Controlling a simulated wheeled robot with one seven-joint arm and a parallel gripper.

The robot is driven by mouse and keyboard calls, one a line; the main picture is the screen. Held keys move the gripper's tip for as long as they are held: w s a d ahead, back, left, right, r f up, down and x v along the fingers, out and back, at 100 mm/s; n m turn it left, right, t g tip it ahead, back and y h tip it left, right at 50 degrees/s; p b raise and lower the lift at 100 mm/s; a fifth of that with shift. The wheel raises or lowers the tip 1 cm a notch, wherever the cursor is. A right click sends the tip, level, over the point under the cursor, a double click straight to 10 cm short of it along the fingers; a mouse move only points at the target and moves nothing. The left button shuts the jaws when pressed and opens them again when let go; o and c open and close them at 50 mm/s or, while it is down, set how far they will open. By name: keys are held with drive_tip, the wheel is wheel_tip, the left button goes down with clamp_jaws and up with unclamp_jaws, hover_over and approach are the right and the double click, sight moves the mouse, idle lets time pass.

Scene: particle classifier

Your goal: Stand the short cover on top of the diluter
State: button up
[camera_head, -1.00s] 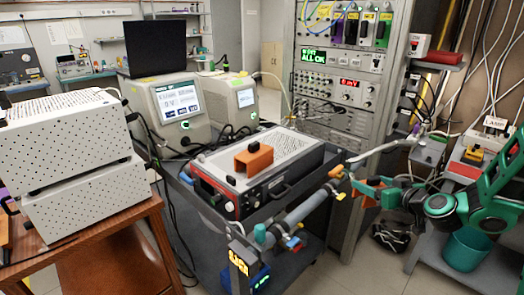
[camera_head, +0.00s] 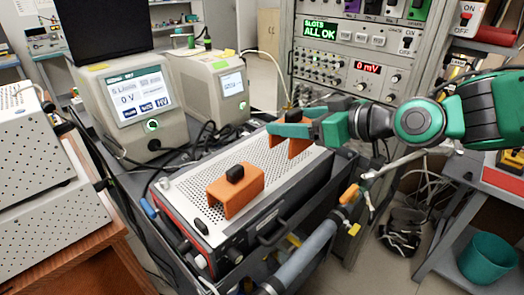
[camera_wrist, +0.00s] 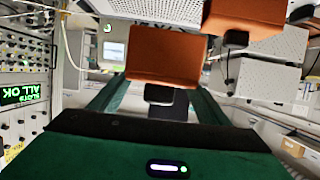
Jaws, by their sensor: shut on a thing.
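An orange cover (camera_head: 299,148) with a black knob hangs from my gripper (camera_head: 293,118), which is shut on the knob, over the far end of the perforated box. This silver box (camera_head: 268,168) on the cart seems to be the diluter. Whether the held cover touches its top I cannot tell. A second orange cover (camera_head: 236,190) with a black knob stands on the box's near end. In the wrist view, the held cover (camera_wrist: 167,58) is in the middle, and the other cover (camera_wrist: 230,22) is at the upper right.
Two grey instruments with screens (camera_head: 140,105) (camera_head: 213,98) stand behind and left of the box. An electronics rack (camera_head: 345,65) rises behind my gripper. White perforated cases (camera_head: 45,220) are at the left. A teal bin (camera_head: 487,258) stands at the lower right.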

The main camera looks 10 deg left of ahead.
drive_tip(key=shift+w+a+f, duration=0.1)
drive_tip(key=shift+w+a, duration=0.05)
drive_tip(key=shift+w, duration=0.15)
drive_tip(key=shift+w+d+f, duration=0.15)
drive_tip(key=shift+w+f, duration=1.6)
drive_tip(key=shift+w, duration=0.1)
drive_tip(key=shift+w+d+f, duration=0.2)
drive_tip(key=shift+w+f, duration=1.6)
drive_tip(key=shift+w, duration=0.05)
drive_tip(key=shift+w+d+f, duration=0.15)
drive_tip(key=shift+w+f, duration=1.6)
drive_tip(key=shift+w, duration=0.1)
drive_tip(key=shift+f, duration=0.1)
drive_tip(key=o, duration=1.1)
